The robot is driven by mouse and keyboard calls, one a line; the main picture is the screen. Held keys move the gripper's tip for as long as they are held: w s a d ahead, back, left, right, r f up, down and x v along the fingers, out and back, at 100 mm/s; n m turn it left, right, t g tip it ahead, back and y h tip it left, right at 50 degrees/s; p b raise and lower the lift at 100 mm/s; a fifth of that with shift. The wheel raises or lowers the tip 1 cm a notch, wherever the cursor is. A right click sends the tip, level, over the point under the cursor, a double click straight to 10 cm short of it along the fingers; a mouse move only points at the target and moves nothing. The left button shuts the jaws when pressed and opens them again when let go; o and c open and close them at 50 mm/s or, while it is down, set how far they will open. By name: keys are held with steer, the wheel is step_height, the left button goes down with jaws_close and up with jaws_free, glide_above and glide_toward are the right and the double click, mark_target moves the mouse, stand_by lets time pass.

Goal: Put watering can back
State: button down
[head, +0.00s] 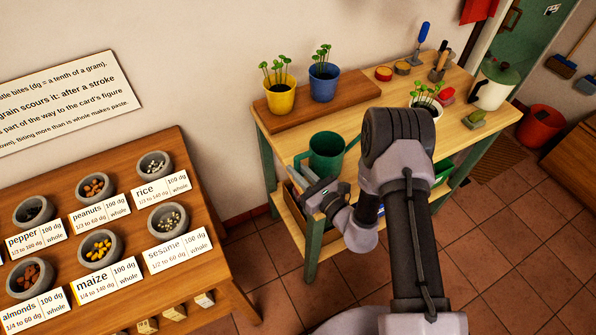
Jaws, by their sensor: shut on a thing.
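The green watering can (327,158) is upright at the front left part of the wooden bench (370,122), with its open top facing up and a loop on its left side. My gripper (303,178) is at the can's lower left, at the bench's front edge, shut on the can. The fingers are small and partly hidden, so the exact grip point is unclear. I cannot tell whether the can's base touches the bench top.
Yellow (280,94) and blue (323,82) seedling pots stand on a raised board behind the can. A table (85,210) with grey bowls is at left.

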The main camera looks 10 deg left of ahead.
steer(key=shift+f, duration=0.1)
steer(key=c, duration=1.4)
jaws_free()
